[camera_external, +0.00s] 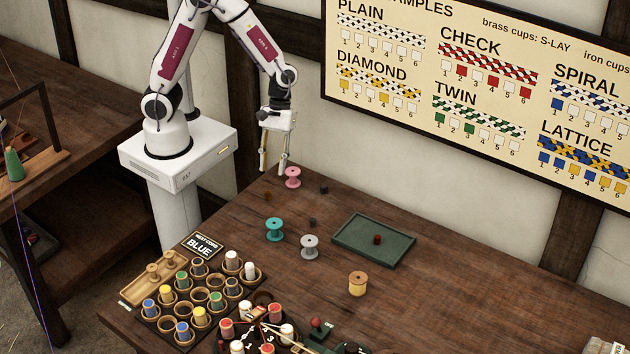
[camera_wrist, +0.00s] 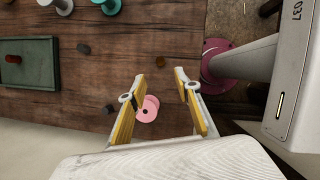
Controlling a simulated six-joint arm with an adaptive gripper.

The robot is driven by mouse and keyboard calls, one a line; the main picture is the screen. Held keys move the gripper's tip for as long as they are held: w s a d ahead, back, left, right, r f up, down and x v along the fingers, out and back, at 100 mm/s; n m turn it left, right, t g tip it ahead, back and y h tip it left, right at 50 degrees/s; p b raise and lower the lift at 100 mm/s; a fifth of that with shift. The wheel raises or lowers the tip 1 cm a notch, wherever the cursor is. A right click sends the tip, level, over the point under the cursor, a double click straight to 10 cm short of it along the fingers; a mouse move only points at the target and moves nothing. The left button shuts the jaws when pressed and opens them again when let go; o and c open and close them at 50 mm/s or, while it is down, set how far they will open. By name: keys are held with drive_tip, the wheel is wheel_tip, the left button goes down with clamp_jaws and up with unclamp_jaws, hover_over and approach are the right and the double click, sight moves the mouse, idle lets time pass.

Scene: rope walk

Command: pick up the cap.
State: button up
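No thing is clearly recognisable as the cap; several small pieces lie on the table. A small brown piece (camera_external: 268,195) lies near the table's back left edge; in the wrist view the brown piece (camera_wrist: 160,62) shows just beyond my fingertips. Two dark pieces (camera_external: 323,189) (camera_external: 312,222) lie to its right, and a red-brown piece (camera_external: 377,239) stands in the green tray (camera_external: 345,244). My gripper (camera_external: 273,170) is open and empty above the table's back corner. In the wrist view my gripper (camera_wrist: 159,77) has its two fingers well apart.
A pink spool (camera_external: 292,177) stands close to my gripper, showing between the fingers in the wrist view (camera_wrist: 148,108). Teal (camera_external: 275,230), grey (camera_external: 309,246) and tan (camera_external: 357,284) spools stand farther forward. A rack of bobbins (camera_external: 215,296) fills the front left.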

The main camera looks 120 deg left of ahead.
sight(268, 193)
idle(0.4)
drive_tip(key=shift+x, duration=1.3)
drive_tip(key=shift+d+f, duration=0.1)
drive_tip(key=shift+w+d+f, duration=0.1)
drive_tip(key=shift+d+f, duration=0.85)
drive_tip(key=shift+f, duration=0.3)
drive_tip(key=shift+x, duration=0.95)
drive_tip(key=c, duration=0.9)
